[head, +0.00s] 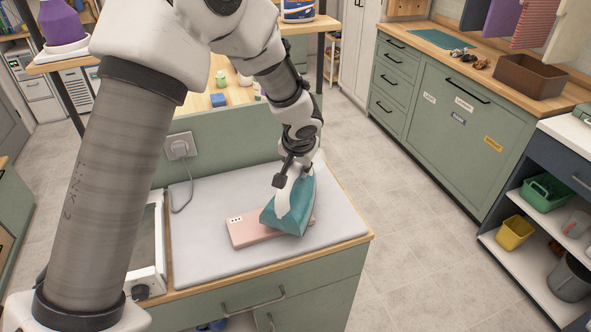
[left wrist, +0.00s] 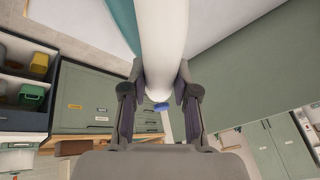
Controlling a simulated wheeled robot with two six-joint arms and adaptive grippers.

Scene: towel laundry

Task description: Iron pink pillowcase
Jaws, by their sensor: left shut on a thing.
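The pink pillowcase (head: 245,231) lies flat and folded on a light grey ironing mat (head: 205,258). Small dark marks show near its left end. A teal iron (head: 299,216) with a white handle is over the pillowcase's right part and hides much of it. I cannot tell whether the iron's sole touches the cloth. My left gripper (head: 288,180) is shut on the iron's handle from above. In the left wrist view the white handle (left wrist: 162,45) runs between the two fingers, with a bit of teal body beside it. My right gripper is not in view.
A wall socket with a plug (head: 179,149) and cord is behind the mat. A white-framed box (head: 150,245) stands at the mat's left edge. A low green panel (head: 235,137) rises behind. The mat's front and left parts are clear. Green cabinets (head: 440,130) stand across the floor.

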